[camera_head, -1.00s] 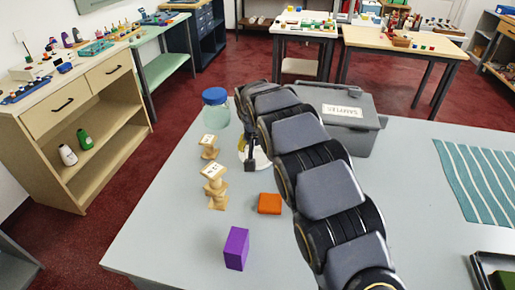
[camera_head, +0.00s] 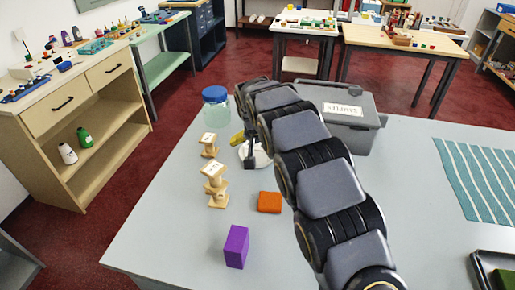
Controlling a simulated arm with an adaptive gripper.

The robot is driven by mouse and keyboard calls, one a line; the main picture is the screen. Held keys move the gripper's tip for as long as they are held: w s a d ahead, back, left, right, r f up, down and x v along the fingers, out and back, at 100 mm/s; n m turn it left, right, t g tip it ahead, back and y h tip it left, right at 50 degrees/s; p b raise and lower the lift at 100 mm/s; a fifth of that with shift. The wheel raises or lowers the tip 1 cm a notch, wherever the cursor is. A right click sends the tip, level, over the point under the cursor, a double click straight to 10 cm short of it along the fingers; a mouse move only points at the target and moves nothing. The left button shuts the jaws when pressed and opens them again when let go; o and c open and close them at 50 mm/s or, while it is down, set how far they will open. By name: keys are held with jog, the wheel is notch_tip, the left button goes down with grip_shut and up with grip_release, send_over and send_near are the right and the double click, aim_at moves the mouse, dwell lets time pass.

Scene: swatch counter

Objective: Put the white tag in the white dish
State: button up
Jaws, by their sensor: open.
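A white dish (camera_head: 262,158) lies on the grey table, partly hidden behind my gripper and arm. My gripper (camera_head: 248,158) is open and points down at the dish's left side; whether it touches the dish I cannot tell. Two small wooden stands are left of it, the farther stand (camera_head: 209,150) and the nearer stand (camera_head: 217,195). Each has a pale top with dark marks. I cannot make out a separate white tag; it may be hidden or too small to tell.
A yellow item (camera_head: 238,139) shows just left of my gripper. A blue-lidded jar (camera_head: 216,112) stands behind. A grey samples box (camera_head: 349,110) is at the back right. A striped teal cloth (camera_head: 477,178) is at right.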

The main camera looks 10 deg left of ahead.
jog(key=v, duration=1.2)
jog(key=s+d+r+m+g+h, duration=0.1)
jog(key=s+d+r+g, duration=0.15)
jog(key=s+d, duration=1.15)
jog(key=s+d+f+g, duration=0.1)
jog(key=s+d, duration=0.2)
jog(key=s, duration=0.5)
jog(key=s+d+f+g, duration=0.1)
jog(key=s+d, duration=0.1)
jog(key=s, duration=0.6)
jog(key=s+d+f+n+g+y, duration=0.1)
jog(key=s+d, duration=0.2)
jog(key=s, duration=0.5)
jog(key=shift+d, duration=0.35)
